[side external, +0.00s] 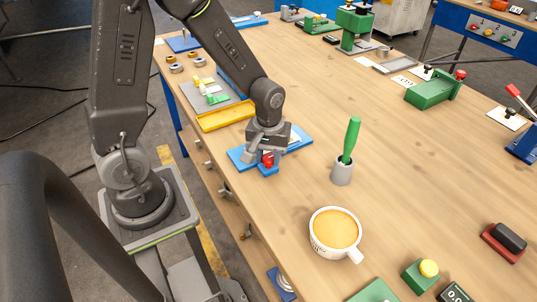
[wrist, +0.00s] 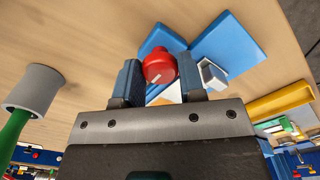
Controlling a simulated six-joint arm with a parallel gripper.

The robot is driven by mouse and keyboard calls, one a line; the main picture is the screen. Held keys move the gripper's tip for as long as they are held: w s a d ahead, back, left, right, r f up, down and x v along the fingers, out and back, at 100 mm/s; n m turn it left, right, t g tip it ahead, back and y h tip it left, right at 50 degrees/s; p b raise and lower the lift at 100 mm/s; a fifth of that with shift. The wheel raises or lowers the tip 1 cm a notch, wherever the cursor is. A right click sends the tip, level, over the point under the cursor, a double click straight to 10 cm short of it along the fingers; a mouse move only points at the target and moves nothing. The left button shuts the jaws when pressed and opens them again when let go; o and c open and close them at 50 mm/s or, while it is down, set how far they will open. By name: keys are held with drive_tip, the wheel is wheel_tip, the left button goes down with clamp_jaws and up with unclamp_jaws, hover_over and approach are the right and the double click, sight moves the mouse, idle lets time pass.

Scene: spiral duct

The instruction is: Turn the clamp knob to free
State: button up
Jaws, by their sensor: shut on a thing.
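The red clamp knob (wrist: 160,66) sits between the two blue-grey fingers of my gripper (wrist: 159,80) in the wrist view, and a small pale mark shows on its face. My gripper (side external: 265,158) is shut on the knob, which shows as a small red patch (side external: 268,160) in the side view. The knob belongs to a blue fixture (side external: 300,136) on the wooden table; blue plates (wrist: 228,42) and a white-grey block (wrist: 212,74) show beside the knob. The fingers and gripper body hide much of the fixture.
A grey cup (side external: 342,173) with a green-handled tool stands right of the fixture. A mug (side external: 335,231) of orange-brown liquid stands nearer the front. A yellow tray (side external: 227,117) lies just left of the fixture. The table's middle is clear.

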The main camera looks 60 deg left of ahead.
sight(268, 158)
drive_tip(key=o, duration=0.9)
wheel_tip(268, 158, up, 14)
drive_tip(key=shift+f, duration=0.1)
idle(0.4)
drive_tip(key=s+d+r+m+t, duration=0.1)
drive_tip(key=s+r+m+t, duration=0.1)
drive_tip(key=s+m, duration=0.1)
drive_tip(key=s+d+r+m+t, duration=0.1)
drive_tip(key=s+r+m, duration=0.1)
drive_tip(key=s+m, duration=0.1)
drive_tip(key=s+d+r+m+t, duration=0.2)
drive_tip(key=s+m, duration=0.1)
drive_tip(key=s, duration=0.1)
drive_tip(key=shift+s+r+t, duration=0.1)
drive_tip(key=shift+r+t, duration=0.2)
drive_tip(key=shift+r, duration=0.1)
